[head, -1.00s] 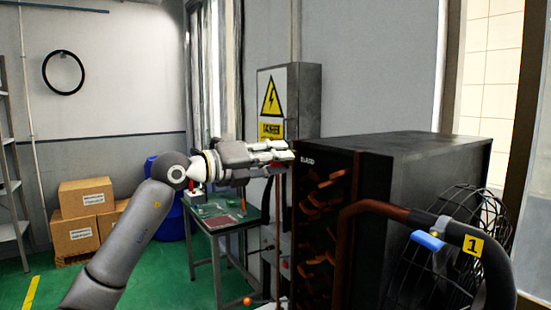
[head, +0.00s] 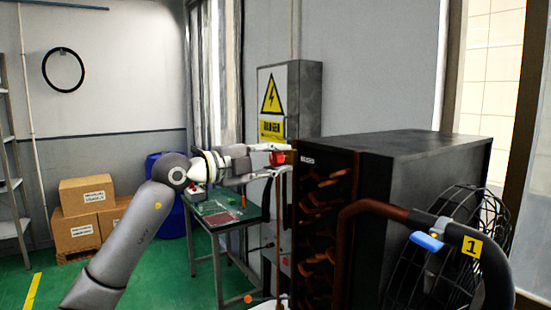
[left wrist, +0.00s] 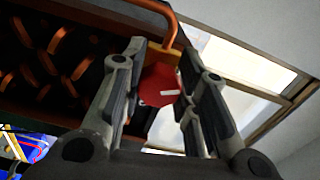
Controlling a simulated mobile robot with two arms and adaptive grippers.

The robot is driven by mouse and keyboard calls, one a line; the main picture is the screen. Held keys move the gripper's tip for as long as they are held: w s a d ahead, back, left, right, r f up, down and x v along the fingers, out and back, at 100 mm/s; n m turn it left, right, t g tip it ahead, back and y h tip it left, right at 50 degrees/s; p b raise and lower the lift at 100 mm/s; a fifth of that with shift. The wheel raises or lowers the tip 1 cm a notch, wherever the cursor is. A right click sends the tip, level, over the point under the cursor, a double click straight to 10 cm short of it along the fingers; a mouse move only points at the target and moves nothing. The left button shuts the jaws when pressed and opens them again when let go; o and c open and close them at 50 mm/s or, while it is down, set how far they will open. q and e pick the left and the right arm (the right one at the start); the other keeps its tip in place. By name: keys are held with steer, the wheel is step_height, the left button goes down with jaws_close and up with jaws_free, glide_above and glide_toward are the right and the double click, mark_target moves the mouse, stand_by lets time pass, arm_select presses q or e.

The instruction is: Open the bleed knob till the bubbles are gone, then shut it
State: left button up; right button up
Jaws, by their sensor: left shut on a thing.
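The red bleed knob (head: 278,158) is at the left front edge of the dark unit, beside its small white label (head: 307,161). My left gripper (head: 272,156) reaches it from the left and is shut on it. In the left wrist view the red knob (left wrist: 158,86) sits between the two fingers, with a white mark on its face. The fingers hide its sides. A thin copper pipe (head: 278,215) runs down below the knob. I cannot make out any bubbles. My right gripper is not in view.
The dark unit (head: 425,150) with copper coils (head: 325,200) stands right of the gripper. A thick pipe (head: 395,208) with a blue handle (head: 427,241) and a wire fan guard (head: 440,260) are at front right. A green-topped table (head: 225,215) stands behind.

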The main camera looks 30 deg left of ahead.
mark_target(271, 160)
arm_select(q)
steer(key=shift+n, duration=0.5)
steer(key=o, duration=1)
steer(key=shift+a, duration=0.1)
steer(key=v, duration=0.5)
steer(key=shift+s+f, duration=0.1)
steer(key=shift+f, duration=0.05)
steer(key=shift+v, duration=3.35)
